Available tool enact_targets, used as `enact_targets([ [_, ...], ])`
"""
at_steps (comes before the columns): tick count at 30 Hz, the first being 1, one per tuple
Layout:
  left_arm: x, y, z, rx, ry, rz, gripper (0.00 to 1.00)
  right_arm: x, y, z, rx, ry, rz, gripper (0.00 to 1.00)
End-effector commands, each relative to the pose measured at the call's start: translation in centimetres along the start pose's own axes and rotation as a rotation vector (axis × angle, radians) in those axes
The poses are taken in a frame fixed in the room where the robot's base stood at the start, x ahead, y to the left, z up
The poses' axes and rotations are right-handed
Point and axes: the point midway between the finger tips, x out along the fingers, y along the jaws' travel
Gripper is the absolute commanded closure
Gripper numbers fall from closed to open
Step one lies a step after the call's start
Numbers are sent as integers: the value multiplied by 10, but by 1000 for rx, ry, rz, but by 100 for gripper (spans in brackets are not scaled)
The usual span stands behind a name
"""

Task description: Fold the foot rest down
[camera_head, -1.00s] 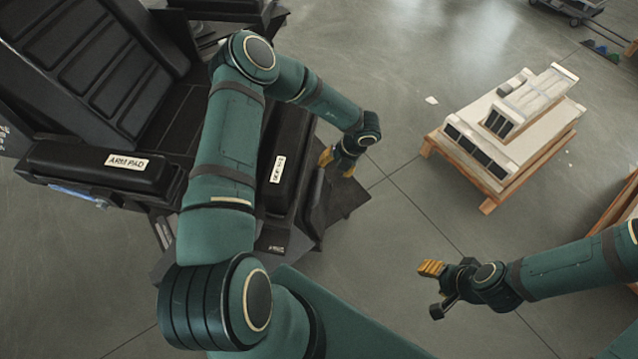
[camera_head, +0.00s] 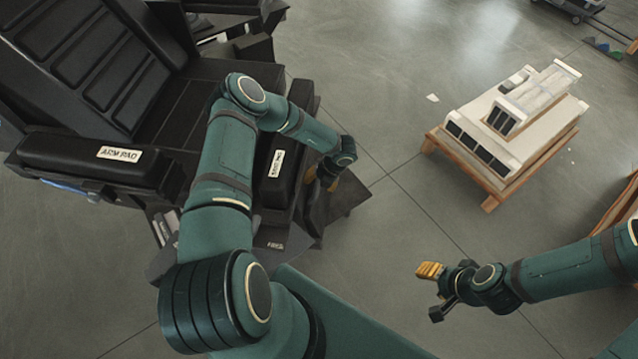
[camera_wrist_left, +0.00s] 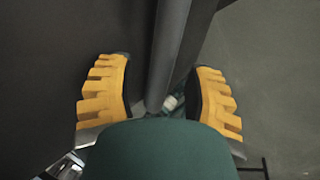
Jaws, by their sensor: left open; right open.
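A large black chair (camera_head: 120,70) with labelled pads stands at the left in the head view. A dark flat plate (camera_head: 345,198), which looks like the foot rest, sticks out from the front of the seat, low down. My left gripper (camera_head: 328,180) is at the seat's front edge, beside the plate, and partly hidden by its own wrist. In the left wrist view its yellow fingers (camera_wrist_left: 160,100) are open on either side of a dark bar (camera_wrist_left: 168,50); contact cannot be told. My right gripper (camera_head: 434,285) is open and empty over bare floor at the lower right.
A wooden pallet (camera_head: 470,180) with white and dark boxed parts stands at the right. Another wooden edge (camera_head: 612,205) shows at the far right. A wheeled cart (camera_head: 572,8) is at the top right. The floor between chair and pallet is clear.

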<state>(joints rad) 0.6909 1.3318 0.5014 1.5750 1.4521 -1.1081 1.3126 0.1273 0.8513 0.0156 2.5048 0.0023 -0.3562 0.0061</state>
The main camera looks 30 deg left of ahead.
Motion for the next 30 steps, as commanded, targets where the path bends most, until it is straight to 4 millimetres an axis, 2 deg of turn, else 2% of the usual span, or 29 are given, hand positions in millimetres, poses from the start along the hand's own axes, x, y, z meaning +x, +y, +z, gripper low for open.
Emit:
enact_targets([
  [11, 4, 0, 0, 0, 0, 0, 49, 0, 0, 0, 0, -1, 0, 50],
  [15, 4, 0, 0, 0, 0, 0, 98, 0, 0, 0, 0, -1, 0, 50],
  [16, 4, 0, 0, 0, 0, 0, 100, 0, 0, 0, 0, -1, 0, 50],
  [30, 4, -3, 0, 2, -1, 12, 100, 2, 1, 1, 0, -1, 0, 50],
])
